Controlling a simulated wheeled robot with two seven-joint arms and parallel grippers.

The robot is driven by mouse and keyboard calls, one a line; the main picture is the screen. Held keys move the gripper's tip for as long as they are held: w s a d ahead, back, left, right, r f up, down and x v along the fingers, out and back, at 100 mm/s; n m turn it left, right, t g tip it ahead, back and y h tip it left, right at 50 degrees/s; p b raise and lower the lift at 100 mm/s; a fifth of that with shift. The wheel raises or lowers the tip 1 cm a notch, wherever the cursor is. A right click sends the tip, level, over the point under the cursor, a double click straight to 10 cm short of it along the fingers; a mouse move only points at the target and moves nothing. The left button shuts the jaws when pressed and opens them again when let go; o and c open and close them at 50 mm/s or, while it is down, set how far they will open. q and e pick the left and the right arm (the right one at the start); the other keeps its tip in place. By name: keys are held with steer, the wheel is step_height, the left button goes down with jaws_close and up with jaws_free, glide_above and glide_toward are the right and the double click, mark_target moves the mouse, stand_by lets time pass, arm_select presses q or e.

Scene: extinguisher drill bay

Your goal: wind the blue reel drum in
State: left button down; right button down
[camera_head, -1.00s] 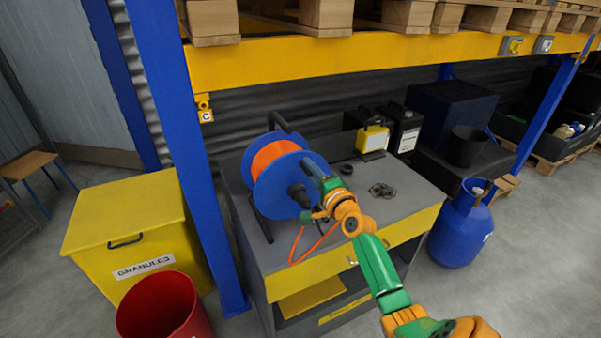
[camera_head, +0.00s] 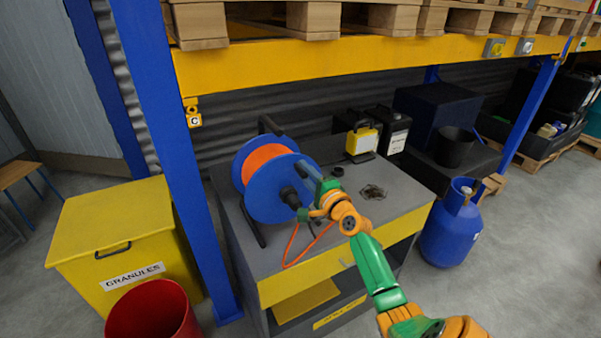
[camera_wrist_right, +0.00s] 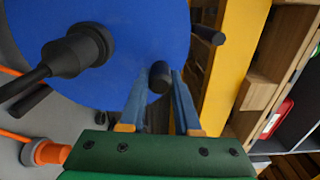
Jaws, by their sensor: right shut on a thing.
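The blue reel drum (camera_head: 264,204) stands in a black frame on the grey bench, with orange cord (camera_head: 263,160) wound inside it. It also fills the left of the right wrist view (camera_wrist_right: 135,30). A black fitting sits at its hub (camera_head: 290,197). My right gripper (camera_head: 309,174) is at the drum's right face. In the right wrist view, its fingers (camera_wrist_right: 160,85) are shut on a black knob (camera_wrist_right: 159,77) that stands out from the drum face. A loose orange cord (camera_head: 290,251) hangs at the bench front. My left gripper is not in view.
A yellow battery-like box (camera_head: 362,141) and a dark canister (camera_head: 394,135) stand at the back of the bench (camera_head: 398,194). A blue post (camera_head: 168,130) rises close to the left. A blue gas bottle (camera_head: 452,230) stands right, a yellow granules bin (camera_head: 110,225) left.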

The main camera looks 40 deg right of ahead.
steer(key=c, duration=0.9)
jaws_free()
steer(key=shift+d+r, duration=0.15)
steer(key=shift+r, duration=0.35)
steer(key=shift+o, duration=1.3)
steer(key=shift+f, duration=0.2)
steer(key=v, duration=0.7)
steer(key=shift+s+r+p, duration=0.2)
steer(key=shift+p, duration=0.15)
